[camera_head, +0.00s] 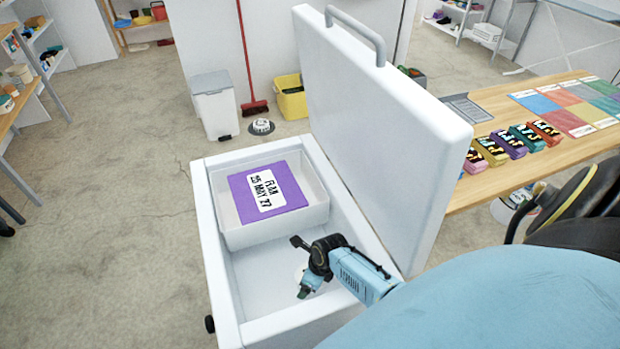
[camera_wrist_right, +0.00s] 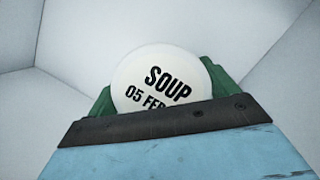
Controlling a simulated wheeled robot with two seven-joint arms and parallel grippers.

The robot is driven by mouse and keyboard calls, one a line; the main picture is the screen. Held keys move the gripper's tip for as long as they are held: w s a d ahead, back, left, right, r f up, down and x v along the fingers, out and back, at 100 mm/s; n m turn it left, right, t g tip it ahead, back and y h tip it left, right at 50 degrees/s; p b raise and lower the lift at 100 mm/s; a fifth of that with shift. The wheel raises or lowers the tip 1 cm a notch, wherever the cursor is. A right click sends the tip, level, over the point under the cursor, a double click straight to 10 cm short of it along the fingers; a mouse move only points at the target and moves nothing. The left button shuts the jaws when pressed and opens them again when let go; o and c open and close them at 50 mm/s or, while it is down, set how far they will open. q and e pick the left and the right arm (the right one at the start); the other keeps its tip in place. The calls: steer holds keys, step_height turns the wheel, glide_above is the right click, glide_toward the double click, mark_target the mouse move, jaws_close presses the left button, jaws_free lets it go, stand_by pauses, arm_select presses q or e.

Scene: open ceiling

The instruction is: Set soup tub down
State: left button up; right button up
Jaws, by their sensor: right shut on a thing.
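The soup tub (camera_wrist_right: 160,80) has a round white lid marked "SOUP 05 FEB" in the right wrist view, its lower edge hidden by my gripper. My right gripper (camera_head: 306,288) reaches down into the open white chest (camera_head: 217,262). Its green fingers (camera_wrist_right: 224,78) are shut on the tub from both sides. In the head view only a sliver of the tub (camera_head: 299,272) shows behind the gripper. I cannot tell whether the tub touches the chest floor. My left gripper is not in view.
A white basket (camera_head: 270,233) at the chest's far end holds a purple package (camera_head: 240,199) with a dated label. The raised lid (camera_head: 375,130) stands along the right side. The chest floor left of my gripper looks clear. A wooden table (camera_head: 500,175) stands to the right.

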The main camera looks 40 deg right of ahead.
steer(key=shift+r, duration=0.1)
steer(key=o, duration=1.3)
steer(key=shift+f, duration=0.2)
steer(key=shift+c, duration=0.2)
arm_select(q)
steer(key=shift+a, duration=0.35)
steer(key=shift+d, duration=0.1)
arm_select(e)
steer(key=shift+r, duration=0.3)
steer(key=p+v, duration=0.5)
steer(key=v, duration=0.5)
steer(key=shift+s+r+p, duration=0.15)
steer(key=shift+r+p, duration=0.1)
steer(key=shift+p, duration=0.05)
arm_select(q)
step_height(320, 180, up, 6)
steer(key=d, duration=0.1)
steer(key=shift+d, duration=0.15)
arm_select(e)
steer(key=shift+s+d+r, duration=0.1)
steer(key=shift+s+r, duration=0.05)
steer(key=shift+r, duration=0.4)
